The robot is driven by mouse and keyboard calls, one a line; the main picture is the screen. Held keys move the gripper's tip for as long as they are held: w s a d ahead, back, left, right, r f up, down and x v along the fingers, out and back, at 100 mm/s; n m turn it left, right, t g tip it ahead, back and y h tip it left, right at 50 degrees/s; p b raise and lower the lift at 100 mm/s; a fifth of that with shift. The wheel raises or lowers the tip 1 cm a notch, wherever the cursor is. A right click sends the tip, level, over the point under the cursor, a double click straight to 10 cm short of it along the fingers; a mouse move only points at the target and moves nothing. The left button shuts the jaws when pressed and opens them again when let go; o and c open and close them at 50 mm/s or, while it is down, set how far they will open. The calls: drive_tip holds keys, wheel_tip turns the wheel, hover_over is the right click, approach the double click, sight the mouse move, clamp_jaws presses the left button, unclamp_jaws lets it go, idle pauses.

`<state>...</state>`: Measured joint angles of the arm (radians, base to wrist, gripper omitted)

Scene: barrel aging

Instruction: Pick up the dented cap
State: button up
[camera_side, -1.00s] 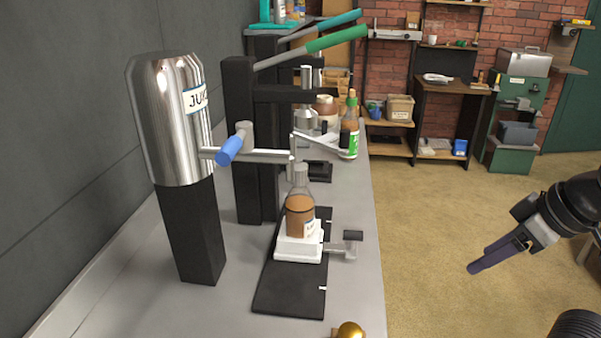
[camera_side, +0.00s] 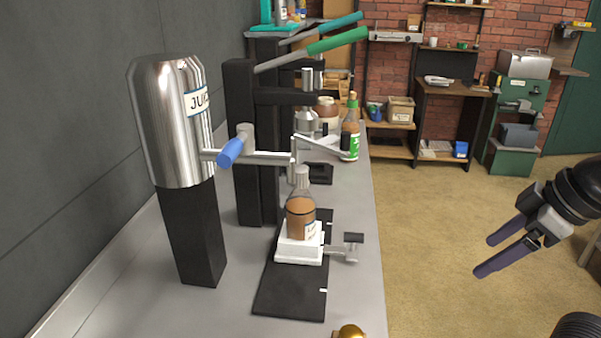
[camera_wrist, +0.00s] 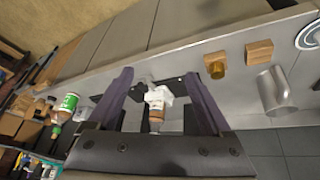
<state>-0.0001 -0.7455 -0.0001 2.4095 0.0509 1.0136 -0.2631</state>
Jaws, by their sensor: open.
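A round gold piece (camera_side: 350,331) shows at the bottom edge of the side view, near the bench's front. In the wrist view, a gold cap-like piece (camera_wrist: 216,71) sits against a small wooden block. I cannot tell whether it is dented. My gripper (camera_side: 485,256) is at the right of the side view, out beyond the bench edge. Its two dark purple fingers are apart with nothing between them. In the wrist view my gripper (camera_wrist: 156,76) is open, well away from the gold piece, which lies right of the fingers.
A bottle of brown liquid (camera_side: 300,216) stands on a white block (camera_side: 299,252) over a black base plate. A steel juice tank (camera_side: 170,125) and a green-handled lever (camera_side: 335,40) stand by it. A green-labelled bottle (camera_side: 350,135) stands farther back. The floor right of the bench is clear.

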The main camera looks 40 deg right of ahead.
drive_tip(key=w+a+r+n+y, duration=0.25)
drive_tip(key=w+r+n, duration=0.35)
drive_tip(key=r, duration=0.5)
drive_tip(key=w+a+r+n+g+y, duration=0.1)
drive_tip(key=w+a+r+n, duration=0.15)
drive_tip(key=w+r, duration=0.7)
drive_tip(key=n+g+y, duration=0.2)
hover_over(300, 168)
drive_tip(key=s+d, duration=0.3)
drive_tip(key=d, duration=0.3)
wheel_tip(300, 168, down, 8)
drive_tip(key=x, duration=1.3)
drive_tip(key=shift+w+d+f, duration=0.1)
drive_tip(key=shift+w+f, duration=0.1)
clamp_jaws()
